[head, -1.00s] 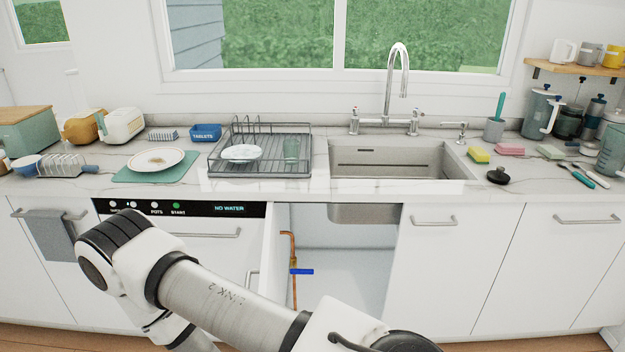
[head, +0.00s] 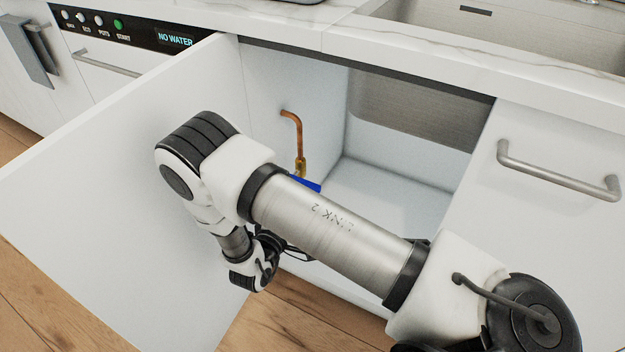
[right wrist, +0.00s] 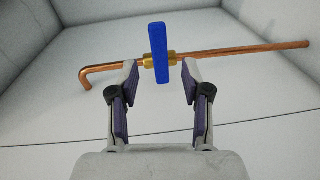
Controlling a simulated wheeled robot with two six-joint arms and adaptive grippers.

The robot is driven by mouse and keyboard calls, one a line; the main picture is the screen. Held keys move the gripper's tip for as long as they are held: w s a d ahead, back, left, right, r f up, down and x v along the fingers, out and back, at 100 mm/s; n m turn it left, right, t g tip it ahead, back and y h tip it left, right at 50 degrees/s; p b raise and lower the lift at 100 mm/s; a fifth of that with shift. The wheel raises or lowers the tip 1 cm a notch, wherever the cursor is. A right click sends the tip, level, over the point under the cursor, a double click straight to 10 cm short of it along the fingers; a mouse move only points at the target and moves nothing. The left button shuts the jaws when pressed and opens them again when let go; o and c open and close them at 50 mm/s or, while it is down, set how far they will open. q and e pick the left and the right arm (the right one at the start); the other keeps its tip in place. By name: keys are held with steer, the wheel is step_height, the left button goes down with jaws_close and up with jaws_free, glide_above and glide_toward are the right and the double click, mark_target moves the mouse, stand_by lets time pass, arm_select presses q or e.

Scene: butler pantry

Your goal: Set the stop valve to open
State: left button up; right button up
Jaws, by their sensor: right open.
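The stop valve's blue lever (right wrist: 161,52) is on a brass body (right wrist: 147,60) on a copper pipe (right wrist: 240,50), and lies crosswise to the pipe. In the head view, the blue lever (head: 306,184) shows partly behind my right arm, below the copper pipe's bend (head: 297,130). My right gripper (right wrist: 159,72) is open and points at the valve. In the right wrist view the lever's lower end appears between the fingertips, with a gap on each side; depth is hard to tell. In the head view my arm largely hides the gripper. My left gripper is out of view.
The valve is inside the open cupboard under the sink basin (head: 420,110). The open white door (head: 110,190) stands to the left of my arm. A closed cupboard front with a handle (head: 555,172) is to the right. The dishwasher panel (head: 130,32) reads NO WATER.

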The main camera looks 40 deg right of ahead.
steer(key=shift+g+h, duration=0.5)
steer(key=shift+h, duration=0.1)
steer(key=b+x, duration=0.1)
steer(key=x, duration=0.1)
steer(key=b+x, duration=0.1)
steer(key=x, duration=0.1)
steer(key=b+x, duration=0.1)
steer(key=x, duration=0.1)
steer(key=shift+d+f, duration=0.4)
steer(key=shift+w+d+r, duration=0.15)
steer(key=shift+d, duration=0.1)
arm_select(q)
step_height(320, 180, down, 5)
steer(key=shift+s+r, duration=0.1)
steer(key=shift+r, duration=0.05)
arm_select(e)
jaws_close()
